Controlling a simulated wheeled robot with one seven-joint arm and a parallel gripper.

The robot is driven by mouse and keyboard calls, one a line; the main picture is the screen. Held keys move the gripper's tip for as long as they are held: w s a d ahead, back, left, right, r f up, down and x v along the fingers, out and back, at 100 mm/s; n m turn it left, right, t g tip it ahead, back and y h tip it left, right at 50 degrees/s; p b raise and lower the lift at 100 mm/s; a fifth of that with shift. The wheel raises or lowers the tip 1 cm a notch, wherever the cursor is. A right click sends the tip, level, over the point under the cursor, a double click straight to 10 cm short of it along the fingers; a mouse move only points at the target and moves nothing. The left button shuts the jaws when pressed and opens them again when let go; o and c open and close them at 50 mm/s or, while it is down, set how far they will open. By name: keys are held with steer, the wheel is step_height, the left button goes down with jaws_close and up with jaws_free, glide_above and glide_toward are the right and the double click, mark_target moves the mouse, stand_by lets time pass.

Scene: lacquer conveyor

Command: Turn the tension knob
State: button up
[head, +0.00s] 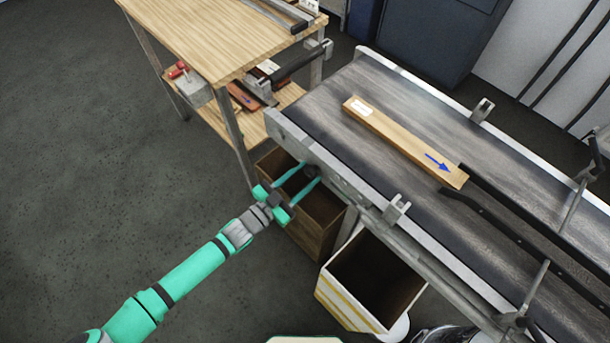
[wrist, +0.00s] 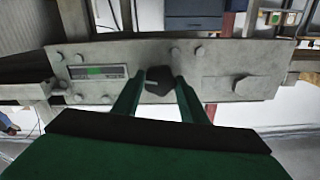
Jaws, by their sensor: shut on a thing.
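The tension knob (wrist: 159,79) is a dark, angular knob in the middle of the grey side plate (wrist: 225,87) of the conveyor in the wrist view. My gripper (wrist: 157,84) has a green finger on each side of it and is shut on it. In the head view my gripper (head: 308,172) reaches the near side of the conveyor close to its left end, and the knob there is small and hard to make out. A label with a green mark (wrist: 97,72) is on the plate to the left of the knob.
The conveyor belt (head: 330,105) carries a wooden plank (head: 400,140) with a blue arrow. A wooden bin (head: 325,205) and a white bin (head: 345,300) stand below the conveyor's near side. A wooden workbench (head: 215,40) is at upper left. The floor at left (head: 80,150) is clear.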

steer(key=shift+m, duration=0.9)
steer(key=o, duration=1.1)
steer(key=shift+c, duration=0.2)
steer(key=v, duration=1)
steer(key=shift+s+a, duration=0.25)
steer(key=shift+s, duration=0.05)
